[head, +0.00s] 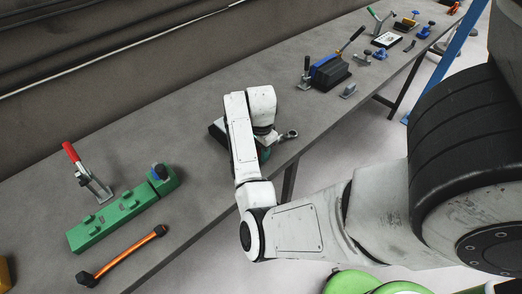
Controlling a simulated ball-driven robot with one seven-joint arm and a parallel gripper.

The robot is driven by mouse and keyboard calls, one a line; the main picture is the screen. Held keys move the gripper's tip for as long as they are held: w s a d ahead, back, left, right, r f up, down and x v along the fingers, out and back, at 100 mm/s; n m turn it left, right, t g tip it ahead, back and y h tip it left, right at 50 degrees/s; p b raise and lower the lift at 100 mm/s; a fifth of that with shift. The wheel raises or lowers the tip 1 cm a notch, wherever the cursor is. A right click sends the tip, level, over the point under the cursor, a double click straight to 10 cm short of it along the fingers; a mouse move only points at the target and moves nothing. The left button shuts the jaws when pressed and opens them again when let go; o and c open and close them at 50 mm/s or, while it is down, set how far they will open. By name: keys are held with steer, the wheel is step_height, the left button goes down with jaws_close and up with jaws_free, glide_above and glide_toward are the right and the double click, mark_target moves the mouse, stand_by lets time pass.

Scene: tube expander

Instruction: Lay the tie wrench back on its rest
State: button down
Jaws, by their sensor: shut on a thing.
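My gripper (268,138) is low over the grey bench, near its front edge, and mostly hidden behind my own white wrist. It is shut on the tie wrench (290,134), whose grey ring end sticks out to the right. The rest of the wrench is hidden. A dark block (216,132) shows just left of my wrist; I cannot tell if it is the rest.
On the grey bench (190,205), a green fixture (110,218), a red-handled clamp (86,172) and an orange bar (122,256) lie at left. A black and blue clamp block (328,72) and several small tools stand farther back at right. Bare bench surrounds my wrist.

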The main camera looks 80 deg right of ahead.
steer(key=shift+f, duration=0.1)
steer(key=c, duration=0.7)
jaws_free()
steer(key=shift+c, duration=0.2)
step_height(320, 180, up, 3)
steer(key=p, duration=0.3)
steer(key=shift+r+p, duration=0.6)
steer(key=shift+r, duration=1.95)
